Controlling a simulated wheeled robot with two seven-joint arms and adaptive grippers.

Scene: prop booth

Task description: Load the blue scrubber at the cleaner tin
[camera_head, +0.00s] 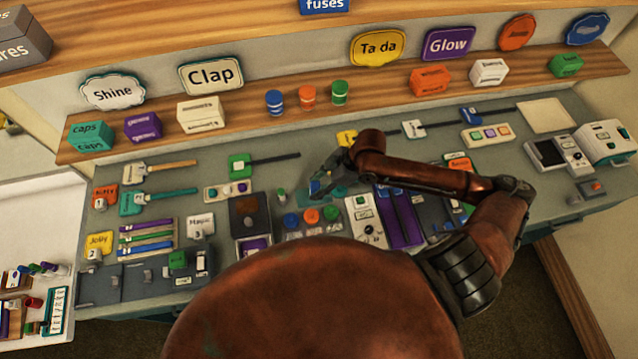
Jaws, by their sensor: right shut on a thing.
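My right gripper (328,184) reaches in from the right over the middle of the bench, with its fingers pointing down. It is shut on a small blue piece, which looks like the blue scrubber (317,188). The fingers partly cover it, and I cannot tell whether it touches the bench top. My left gripper is not in view.
Blue, orange and green round pieces (311,216) lie just in front of the gripper. A white device with a dial (368,222) stands to their right, and a dark box (249,213) to their left. Shelves with signs and blocks (200,113) run behind the bench.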

